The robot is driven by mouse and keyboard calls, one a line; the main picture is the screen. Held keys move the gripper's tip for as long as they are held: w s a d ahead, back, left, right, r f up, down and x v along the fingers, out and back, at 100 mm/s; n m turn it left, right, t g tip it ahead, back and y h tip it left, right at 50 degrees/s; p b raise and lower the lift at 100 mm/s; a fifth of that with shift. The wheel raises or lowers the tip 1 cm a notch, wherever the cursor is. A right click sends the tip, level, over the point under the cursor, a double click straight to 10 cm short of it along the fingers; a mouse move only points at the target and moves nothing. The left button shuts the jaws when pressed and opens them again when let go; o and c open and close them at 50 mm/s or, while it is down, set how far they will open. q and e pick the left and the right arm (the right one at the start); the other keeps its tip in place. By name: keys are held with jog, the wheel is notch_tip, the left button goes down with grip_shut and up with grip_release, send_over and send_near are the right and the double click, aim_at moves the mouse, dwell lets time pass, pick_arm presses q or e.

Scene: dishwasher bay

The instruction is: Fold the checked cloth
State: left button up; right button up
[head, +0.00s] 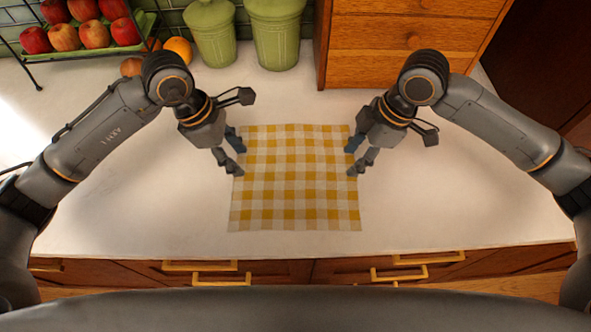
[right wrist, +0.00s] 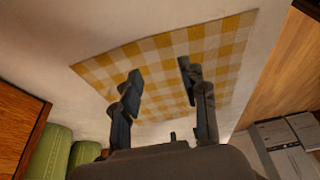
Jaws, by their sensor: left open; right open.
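The yellow and white checked cloth (head: 296,185) lies flat and spread out on the white counter. It also fills the middle of the right wrist view (right wrist: 165,65). My left gripper (head: 237,158) is open at the cloth's left edge, over its upper part. My right gripper (head: 354,158) is open at the cloth's right edge, at about the same height. In the right wrist view the two fingers of my right gripper (right wrist: 160,88) stand apart with only cloth and counter showing between them. Whether the fingertips touch the cloth cannot be told.
Behind the cloth stand two green canisters (head: 277,35), a wooden drawer unit (head: 412,45) and a rack of apples (head: 95,35). An orange (head: 179,49) lies beside the rack. The counter (head: 455,205) is clear on both sides of the cloth. Drawers with handles are below its front edge.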

pick_arm(q)
jog(key=shift+w+f, duration=0.1)
jog(key=shift+f, duration=1.75)
pick_arm(e)
jog(key=shift+w+f, duration=0.1)
jog(key=shift+f, duration=1.75)
pick_arm(q)
jog(key=shift+f, duration=0.2)
pick_arm(e)
jog(key=shift+f, duration=0.25)
pick_arm(q)
jog(key=shift+c, duration=0.7)
pick_arm(e)
jog(key=shift+r, duration=0.1)
jog(key=shift+c, duration=0.7)
pick_arm(q)
jog(key=c, duration=0.5)
pick_arm(e)
jog(key=c, duration=0.5)
pick_arm(q)
grip_shut()
pick_arm(e)
grip_shut()
pick_arm(q)
jog(key=shift+s+f, duration=0.15)
jog(key=shift+s, duration=0.1)
pick_arm(e)
jog(key=shift+s+f, duration=0.2)
jog(key=shift+s, duration=0.05)
